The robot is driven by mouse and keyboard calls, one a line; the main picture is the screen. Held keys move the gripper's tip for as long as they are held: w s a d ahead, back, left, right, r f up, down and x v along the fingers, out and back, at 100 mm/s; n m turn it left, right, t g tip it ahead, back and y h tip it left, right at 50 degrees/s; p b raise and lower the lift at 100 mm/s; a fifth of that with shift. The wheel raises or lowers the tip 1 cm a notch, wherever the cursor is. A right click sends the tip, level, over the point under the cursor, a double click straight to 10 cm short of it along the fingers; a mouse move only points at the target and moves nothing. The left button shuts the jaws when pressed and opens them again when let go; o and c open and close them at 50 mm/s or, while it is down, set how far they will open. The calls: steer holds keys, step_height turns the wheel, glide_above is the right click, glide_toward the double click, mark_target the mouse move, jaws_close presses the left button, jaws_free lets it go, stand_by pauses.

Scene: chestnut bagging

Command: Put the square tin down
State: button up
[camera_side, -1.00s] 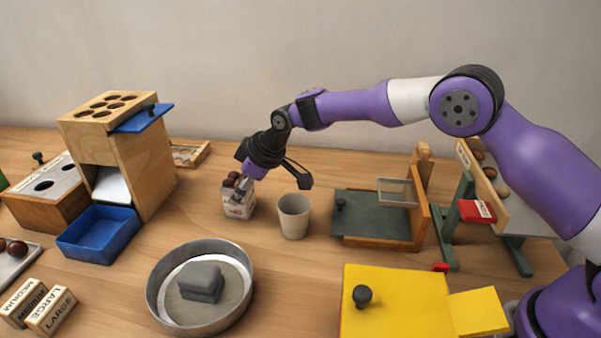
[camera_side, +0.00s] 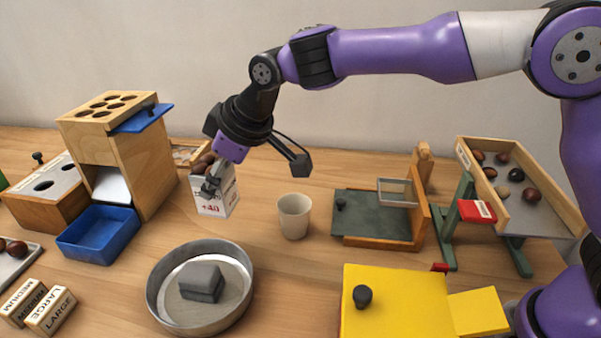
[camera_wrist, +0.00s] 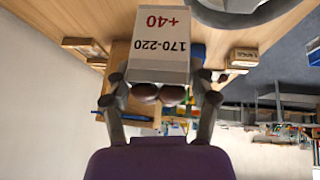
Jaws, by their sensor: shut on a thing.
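The square tin (camera_side: 219,203) is a small white box with red and dark lettering, with brown chestnuts showing at its top. In the side view it is upright or nearly so, and appears to be held above the table, left of the cup. In the wrist view the tin (camera_wrist: 160,45) reads "170-220" and "+40" upside down, with chestnuts at its mouth between the fingers. My gripper (camera_side: 211,187) is shut on the tin near its top. The tin's far side is hidden.
A beige cup (camera_side: 294,216) stands right of the tin. A round metal pan (camera_side: 240,312) with a grey block is in front. A blue tray (camera_side: 98,250) and wooden dispenser (camera_side: 150,170) stand left. A green board (camera_side: 365,228) is right. Bare table lies between pan and cup.

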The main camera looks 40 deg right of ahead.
steer(key=w+d+m+h, duration=0.2)
steer(key=w+d+m, duration=0.15)
steer(key=d, duration=0.85)
steer(key=w+d+f, duration=0.5)
steer(key=d+f, duration=0.1)
steer(key=d, duration=0.3)
steer(key=shift+w+d+t, duration=0.25)
steer(key=shift+d+t, duration=0.05)
steer(key=shift+d, duration=0.1)
steer(key=shift+w+d+f+m, duration=0.1)
steer(key=shift+d+f+m, duration=0.05)
steer(key=shift+m, duration=0.1)
steer(key=shift+f, duration=1.9)
steer(key=o, duration=1.2)
steer(key=shift+f, duration=0.15)
